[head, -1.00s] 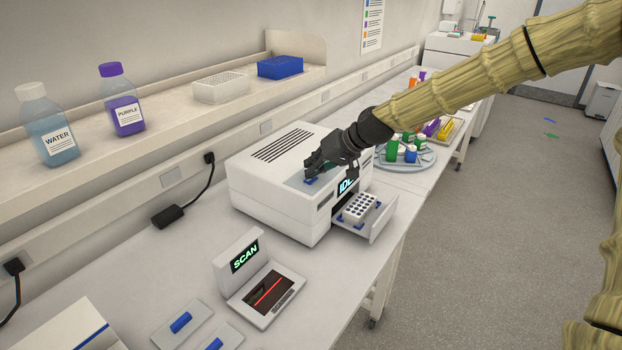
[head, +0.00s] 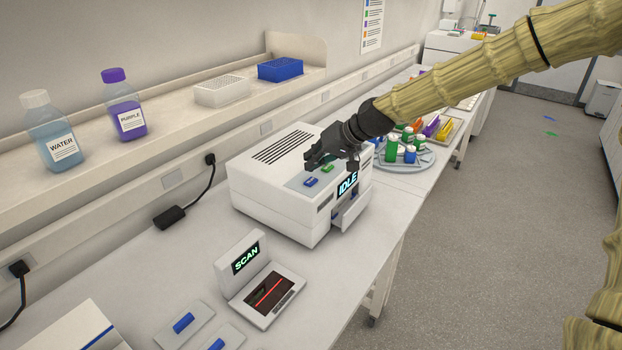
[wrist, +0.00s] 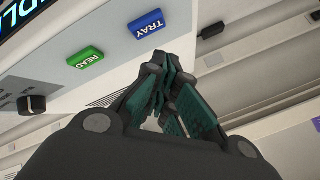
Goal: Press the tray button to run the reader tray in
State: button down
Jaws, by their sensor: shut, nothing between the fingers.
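The white plate reader (head: 272,195) stands on the bench, and its screen (head: 347,184) reads IDLE. On its top panel are the blue tray button (head: 311,182) and the green read button (head: 327,168). In the wrist view the blue button (wrist: 146,23) is labelled TRAY and the green one (wrist: 85,57) READ. My gripper (head: 314,163) is shut and empty, raised above the panel and apart from both buttons. It also shows in the wrist view (wrist: 158,62). The reader tray (head: 352,212) sticks out only a little from the front, and its rack is mostly hidden inside.
A scanner (head: 262,280) reading SCAN stands in front of the reader. A round carousel (head: 408,160) of coloured bottles is behind it. Water (head: 52,135) and purple (head: 125,108) bottles stand on the shelf.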

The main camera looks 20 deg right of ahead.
aim_at(313, 179)
jog(key=shift+r+p, duration=0.85)
jog(key=shift+r, duration=0.95)
